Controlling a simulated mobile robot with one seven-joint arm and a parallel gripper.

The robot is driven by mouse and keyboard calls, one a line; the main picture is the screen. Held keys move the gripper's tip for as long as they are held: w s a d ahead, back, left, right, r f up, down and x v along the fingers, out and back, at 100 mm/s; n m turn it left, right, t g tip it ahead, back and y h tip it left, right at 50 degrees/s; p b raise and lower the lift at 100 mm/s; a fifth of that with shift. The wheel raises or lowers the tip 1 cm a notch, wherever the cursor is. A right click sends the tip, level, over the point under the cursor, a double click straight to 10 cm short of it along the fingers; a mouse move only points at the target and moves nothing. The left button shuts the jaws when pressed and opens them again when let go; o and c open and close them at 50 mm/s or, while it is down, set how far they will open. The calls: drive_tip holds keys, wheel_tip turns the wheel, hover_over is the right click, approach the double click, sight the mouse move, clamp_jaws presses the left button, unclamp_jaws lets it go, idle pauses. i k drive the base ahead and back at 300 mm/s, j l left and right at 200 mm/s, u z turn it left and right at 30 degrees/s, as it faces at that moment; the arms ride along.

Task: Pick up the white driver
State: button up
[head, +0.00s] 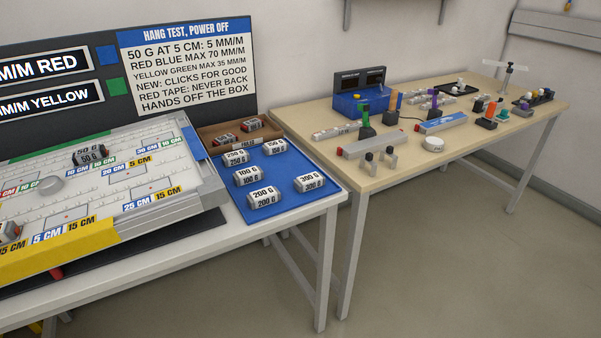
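I cannot single out the white driver for sure at this size. On the beige table (470,136), a small white-topped piece (460,82) stands on a dark tray towards the back. Another small pale piece (543,93) is in a black rack (549,100) at the right end. Upright handled pieces stand there too: a green one (365,109), an orange one (393,101) and an orange-red one (491,110). My gripper is not in view.
A white round piece (433,145) and a long grey bar (376,144) lie near the beige table's front. A blue box (361,103) is at its back left. The left table holds a blue mat (283,178) with weights and a tilted board (130,180). Floor in front is clear.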

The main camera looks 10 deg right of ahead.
sight(254, 174)
drive_tip(key=i+j+z, duration=0.25)
drive_tip(key=i+j, duration=0.15)
drive_tip(key=i+j+z, duration=0.2)
drive_tip(key=i+j, duration=0.2)
drive_tip(key=i+j+z, duration=0.25)
drive_tip(key=j, duration=0.3)
drive_tip(key=i, duration=0.1)
